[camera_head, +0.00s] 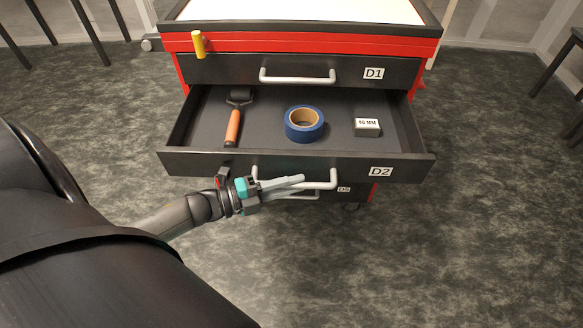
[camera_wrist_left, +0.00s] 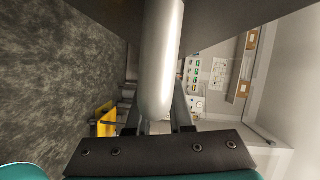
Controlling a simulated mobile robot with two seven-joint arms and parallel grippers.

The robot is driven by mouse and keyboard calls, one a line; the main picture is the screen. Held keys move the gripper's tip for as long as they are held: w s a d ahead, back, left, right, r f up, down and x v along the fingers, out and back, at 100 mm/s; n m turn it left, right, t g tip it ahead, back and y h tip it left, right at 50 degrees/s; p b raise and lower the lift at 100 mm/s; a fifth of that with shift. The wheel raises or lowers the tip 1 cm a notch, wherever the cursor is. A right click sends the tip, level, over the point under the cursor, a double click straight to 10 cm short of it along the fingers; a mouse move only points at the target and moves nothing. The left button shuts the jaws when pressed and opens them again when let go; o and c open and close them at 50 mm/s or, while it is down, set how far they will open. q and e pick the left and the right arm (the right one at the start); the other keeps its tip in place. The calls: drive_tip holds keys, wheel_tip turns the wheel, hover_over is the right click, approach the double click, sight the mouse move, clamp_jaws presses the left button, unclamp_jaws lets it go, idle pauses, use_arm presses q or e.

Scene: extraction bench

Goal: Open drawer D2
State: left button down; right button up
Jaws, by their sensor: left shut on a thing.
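Drawer D2 (camera_head: 210,163) stands pulled out of the red cabinet, and its inside shows in the head view. Its label is at the right of the black front. My left gripper (camera_head: 298,181) comes in from the left and is shut on the D2 handle (camera_head: 333,178), a pale bar on the drawer front. In the left wrist view the handle (camera_wrist_left: 160,60) runs large down the middle, in front of the fingers. My right gripper is not in view.
Drawer D1 (camera_head: 220,70) above is shut. A yellow piece (camera_head: 198,44) sits at the cabinet's upper left. The floor in front is clear.

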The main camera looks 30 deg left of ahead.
use_arm(q)
drive_tip(key=c, duration=0.8)
unclamp_jaws()
drive_tip(key=shift+s, duration=0.1)
drive_tip(key=shift+s+a, duration=0.15)
drive_tip(key=shift+a, duration=0.05)
drive_tip(key=p+v, duration=0.2)
drive_tip(key=v, duration=1.2)
drive_tip(key=shift+s+a, duration=0.25)
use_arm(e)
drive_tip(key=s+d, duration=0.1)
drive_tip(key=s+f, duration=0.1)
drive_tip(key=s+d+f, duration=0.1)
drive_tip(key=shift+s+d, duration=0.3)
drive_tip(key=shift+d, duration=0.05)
use_arm(q)
drive_tip(key=shift+r, duration=0.15)
